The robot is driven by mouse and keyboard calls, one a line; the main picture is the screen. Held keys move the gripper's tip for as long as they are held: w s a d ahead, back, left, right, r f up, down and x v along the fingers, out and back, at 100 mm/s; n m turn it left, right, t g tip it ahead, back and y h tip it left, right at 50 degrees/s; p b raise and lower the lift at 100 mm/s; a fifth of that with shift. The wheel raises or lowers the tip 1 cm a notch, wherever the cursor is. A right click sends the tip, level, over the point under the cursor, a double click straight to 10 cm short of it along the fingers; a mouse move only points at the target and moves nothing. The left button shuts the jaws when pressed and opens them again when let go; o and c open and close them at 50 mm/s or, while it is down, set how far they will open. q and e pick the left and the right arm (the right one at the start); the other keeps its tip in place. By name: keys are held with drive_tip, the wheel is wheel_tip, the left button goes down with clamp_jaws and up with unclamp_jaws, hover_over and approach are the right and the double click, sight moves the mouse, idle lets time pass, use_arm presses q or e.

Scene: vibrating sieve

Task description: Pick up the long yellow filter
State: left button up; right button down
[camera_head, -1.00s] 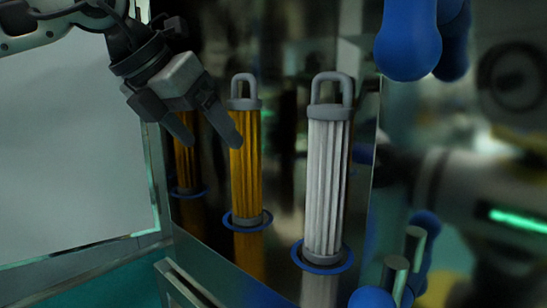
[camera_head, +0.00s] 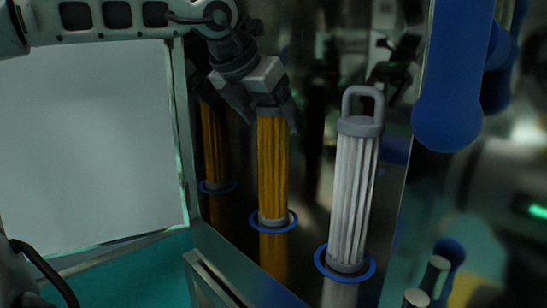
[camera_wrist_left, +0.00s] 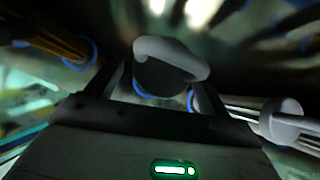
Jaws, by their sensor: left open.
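The long yellow filter (camera_head: 272,172) stands upright in a blue ring in the head view. Its grey top is hidden by my left gripper (camera_head: 267,103). The left gripper is open and comes down from above, with its fingers on either side of the filter's top. In the left wrist view a grey handle (camera_wrist_left: 170,58) lies between the fingers of the left gripper (camera_wrist_left: 158,85). Whether the fingers touch it, I cannot tell. My right gripper is in neither view.
A white filter (camera_head: 352,195) with a grey loop handle stands to the right; it also shows in the left wrist view (camera_wrist_left: 245,112). A second yellow shape (camera_head: 213,145), perhaps a reflection, is behind left. A pale panel (camera_head: 90,150) and blue rounded parts (camera_head: 450,90) flank the cabinet.

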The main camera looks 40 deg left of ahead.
use_arm(q)
drive_tip(key=shift+w+a, duration=0.1)
drive_tip(key=shift+w, duration=0.55)
drive_tip(key=shift+w+f+p, duration=0.2)
drive_tip(key=shift+f+p, duration=0.1)
drive_tip(key=shift+f, duration=0.2)
drive_tip(key=c, duration=1.5)
drive_tip(key=shift+o, duration=0.2)
